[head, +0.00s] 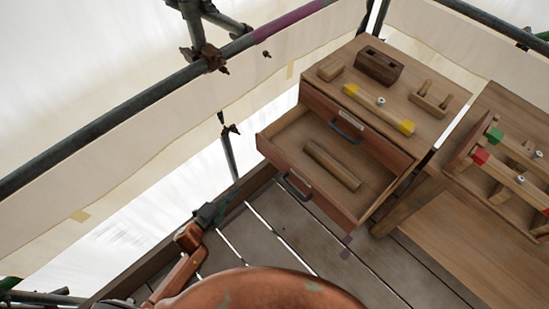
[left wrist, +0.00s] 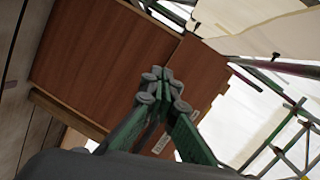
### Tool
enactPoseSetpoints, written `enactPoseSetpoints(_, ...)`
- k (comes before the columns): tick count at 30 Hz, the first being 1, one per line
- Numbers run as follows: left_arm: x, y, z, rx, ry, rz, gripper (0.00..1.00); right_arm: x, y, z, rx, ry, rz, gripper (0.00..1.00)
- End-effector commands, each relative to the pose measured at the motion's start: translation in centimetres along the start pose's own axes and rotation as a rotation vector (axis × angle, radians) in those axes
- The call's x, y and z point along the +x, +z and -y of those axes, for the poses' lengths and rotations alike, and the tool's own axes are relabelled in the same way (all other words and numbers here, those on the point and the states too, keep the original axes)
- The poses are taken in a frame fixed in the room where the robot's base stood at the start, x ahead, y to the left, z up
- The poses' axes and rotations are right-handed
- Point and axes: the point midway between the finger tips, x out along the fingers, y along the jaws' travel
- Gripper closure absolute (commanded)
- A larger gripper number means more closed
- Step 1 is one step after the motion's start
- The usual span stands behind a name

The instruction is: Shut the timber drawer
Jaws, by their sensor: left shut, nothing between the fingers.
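The timber drawer (head: 325,204) is the lower one of a wooden cabinet (head: 445,82); it stands pulled out, with a dark handle (head: 296,186) on its front. A timber bar (head: 332,166) lies inside it. The upper drawer (head: 375,145) appears closed. My left gripper (head: 212,211) is shut and empty, apart from the drawer, to the left of its front in the head view. In the left wrist view its green fingers (left wrist: 163,86) meet in front of a reddish-brown wooden panel (left wrist: 95,60); which face this is I cannot tell. My right gripper is out of view.
Blocks and a yellow-ended bar (head: 379,108) lie on the cabinet top. A bench (head: 480,245) with clamps and wooden parts stands at the right. Scaffold rails (head: 120,115) and pale sheeting border the left. Plank flooring (head: 270,250) before the drawer looks clear.

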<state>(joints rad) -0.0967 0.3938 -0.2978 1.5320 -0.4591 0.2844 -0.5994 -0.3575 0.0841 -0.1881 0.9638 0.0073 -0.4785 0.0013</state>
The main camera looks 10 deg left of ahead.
Motion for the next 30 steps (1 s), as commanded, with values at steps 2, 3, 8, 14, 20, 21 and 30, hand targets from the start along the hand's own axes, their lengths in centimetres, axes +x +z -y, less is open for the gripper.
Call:
enactPoseSetpoints(2,0.8,-3.0,4.3,0.118,-0.071,-0.089,1.00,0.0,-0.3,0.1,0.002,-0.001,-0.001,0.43)
enactPoseSetpoints(3,1.0,-4.2,5.9,0.165,-0.099,-0.123,1.00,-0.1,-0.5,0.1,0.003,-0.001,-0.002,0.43)
enactPoseSetpoints(8,1.3,-7.1,9.3,0.268,-0.163,-0.196,1.00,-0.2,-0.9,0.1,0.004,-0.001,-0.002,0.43)
enactPoseSetpoints(14,3.4,-7.9,9.8,0.277,-0.171,-0.205,1.00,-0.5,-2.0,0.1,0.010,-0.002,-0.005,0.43)
enactPoseSetpoints(20,7.4,-8.7,10.2,0.275,-0.170,-0.203,1.00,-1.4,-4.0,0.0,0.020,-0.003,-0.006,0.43)
enactPoseSetpoints(21,8.2,-8.8,10.3,0.274,-0.169,-0.203,1.00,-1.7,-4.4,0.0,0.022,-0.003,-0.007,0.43)
enactPoseSetpoints(30,13.1,-9.9,10.9,0.273,-0.167,-0.201,1.00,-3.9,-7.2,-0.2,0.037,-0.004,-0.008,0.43)
